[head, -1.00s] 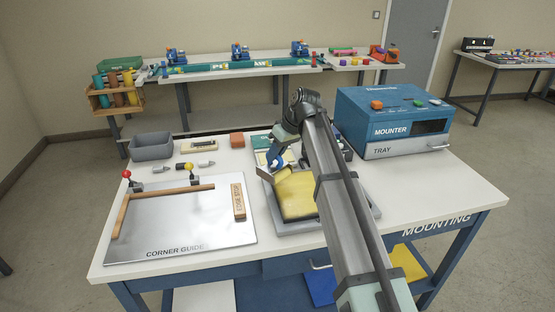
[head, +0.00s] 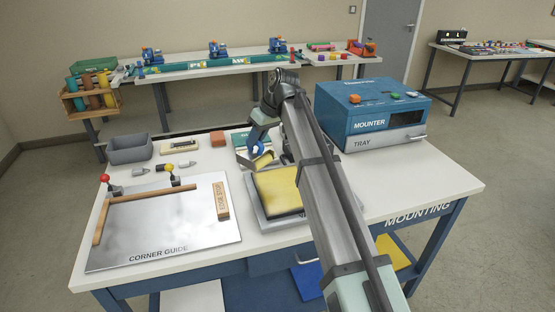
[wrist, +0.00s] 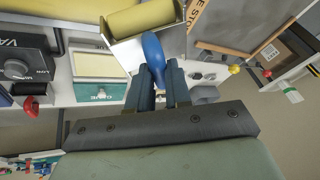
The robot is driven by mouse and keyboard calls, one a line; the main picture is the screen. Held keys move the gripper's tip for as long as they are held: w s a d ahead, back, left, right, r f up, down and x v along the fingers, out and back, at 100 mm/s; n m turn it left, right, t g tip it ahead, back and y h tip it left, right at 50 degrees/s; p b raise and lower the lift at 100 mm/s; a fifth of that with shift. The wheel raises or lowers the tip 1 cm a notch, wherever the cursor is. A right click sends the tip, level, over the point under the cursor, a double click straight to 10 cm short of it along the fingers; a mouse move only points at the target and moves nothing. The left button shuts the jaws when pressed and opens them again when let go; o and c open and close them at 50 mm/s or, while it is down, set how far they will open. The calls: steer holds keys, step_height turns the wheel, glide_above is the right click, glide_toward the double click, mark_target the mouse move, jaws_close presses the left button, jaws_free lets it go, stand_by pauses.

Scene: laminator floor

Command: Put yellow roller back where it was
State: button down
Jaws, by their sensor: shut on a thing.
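My gripper (head: 258,143) is shut on the blue handle of the yellow roller (head: 263,160). The handle stands between the two fingers in the wrist view (wrist: 153,60), with the roller's metal frame and yellow cylinder (wrist: 140,16) beyond them. In the head view the roller is at the far left corner of a grey tray (head: 262,217) that has a yellow surface (head: 279,191). I cannot tell whether the roller touches the tray. My arm hides part of the tray's right side.
A green-and-cream glue box (wrist: 100,90) is near the gripper. The blue mounter (head: 370,115) stands right, the corner guide plate (head: 165,230) left.

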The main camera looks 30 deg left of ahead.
steer(key=w+d+f+m+t, duration=0.1)
steer(key=w+d+m, duration=0.1)
steer(key=w+d, duration=0.85)
steer(key=w+d+m+t, duration=0.15)
steer(key=w+d, duration=0.55)
steer(key=d, duration=0.7)
steer(key=w+d+f+m+t, duration=0.1)
steer(key=w+d+m, duration=0.2)
steer(key=w+d, duration=0.8)
steer(key=shift+g, duration=0.25)
steer(key=shift+s+d+f, duration=0.25)
steer(key=shift+f, duration=1.35)
steer(key=shift+s+d+f, duration=0.3)
steer(key=shift+f, duration=1.3)
steer(key=shift+s+d+f, duration=0.25)
steer(key=shift+f, duration=1.35)
steer(key=shift+f, duration=0.1)
steer(key=c, duration=1.1)
jaws_free()
steer(key=shift+o, duration=0.2)
steer(key=v, duration=1.2)
